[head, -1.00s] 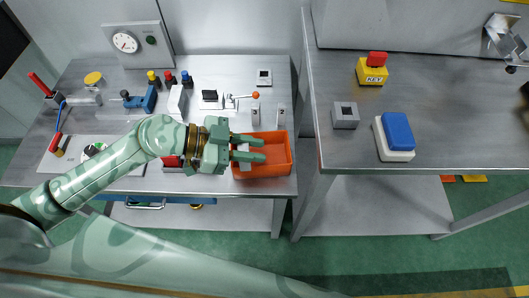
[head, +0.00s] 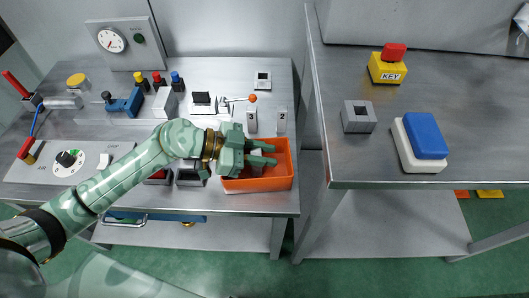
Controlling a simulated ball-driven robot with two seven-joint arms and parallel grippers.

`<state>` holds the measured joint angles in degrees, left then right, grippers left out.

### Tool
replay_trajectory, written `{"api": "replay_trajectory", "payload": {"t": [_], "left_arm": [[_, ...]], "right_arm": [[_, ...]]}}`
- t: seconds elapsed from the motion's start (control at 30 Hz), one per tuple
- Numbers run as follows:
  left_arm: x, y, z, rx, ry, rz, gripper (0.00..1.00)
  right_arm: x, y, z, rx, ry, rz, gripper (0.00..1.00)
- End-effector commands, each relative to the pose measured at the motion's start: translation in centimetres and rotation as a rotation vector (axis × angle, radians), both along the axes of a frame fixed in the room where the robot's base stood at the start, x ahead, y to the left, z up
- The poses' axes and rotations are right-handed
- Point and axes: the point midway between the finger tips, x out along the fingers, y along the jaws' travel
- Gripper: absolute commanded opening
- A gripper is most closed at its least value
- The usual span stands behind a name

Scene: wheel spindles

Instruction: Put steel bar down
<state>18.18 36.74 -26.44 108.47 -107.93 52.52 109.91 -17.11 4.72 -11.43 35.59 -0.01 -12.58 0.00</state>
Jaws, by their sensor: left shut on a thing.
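My left gripper (head: 262,153) reaches in from the left over the orange bin (head: 258,184) at the front right of the left bench. Its two green fingers point right, above the bin's inside. It is shut on the steel bar (head: 256,167), of which only a small grey part shows by the fingers. The fingers and hand hide the rest, so I cannot tell whether the bar touches the bin floor. My right gripper is not in view.
A lever with an orange knob (head: 252,98) is further back. A gap separates this bench from the right bench, which holds a yellow key switch (head: 389,65) and a blue-and-white block (head: 425,137).

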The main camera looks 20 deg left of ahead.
Motion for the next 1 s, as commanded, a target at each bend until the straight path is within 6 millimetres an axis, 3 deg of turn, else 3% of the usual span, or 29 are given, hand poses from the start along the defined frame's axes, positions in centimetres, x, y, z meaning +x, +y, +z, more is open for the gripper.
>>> {"api": "replay_trajectory", "payload": {"t": [0.13, 0.17, 0.2, 0.23, 0.57, 0.67, 1.0], "left_arm": [[0.0, 0.0, 0.0, -0.001, -0.001, 0.000, 0.00], [0.0, 0.0, -0.1, -0.001, -0.001, 0.000, 0.29], [0.0, 0.0, -0.1, -0.001, -0.001, 0.000, 0.40], [0.0, 0.0, -0.1, -0.001, -0.001, 0.000, 0.45], [0.0, 0.1, 0.2, 0.000, 0.000, 0.000, 0.45], [-0.5, 1.3, 0.9, 0.002, 0.000, 0.002, 0.45], [-3.2, 7.9, 4.0, 0.002, 0.000, 0.002, 0.45]], "right_arm": [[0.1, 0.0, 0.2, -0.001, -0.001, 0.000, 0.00], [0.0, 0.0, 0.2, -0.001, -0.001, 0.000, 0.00], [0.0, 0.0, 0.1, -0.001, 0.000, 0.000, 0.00], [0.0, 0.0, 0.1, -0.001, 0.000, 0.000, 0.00], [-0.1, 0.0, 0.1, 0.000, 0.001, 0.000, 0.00], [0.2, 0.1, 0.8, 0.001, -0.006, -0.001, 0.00], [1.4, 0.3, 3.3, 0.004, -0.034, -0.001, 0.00]]}}
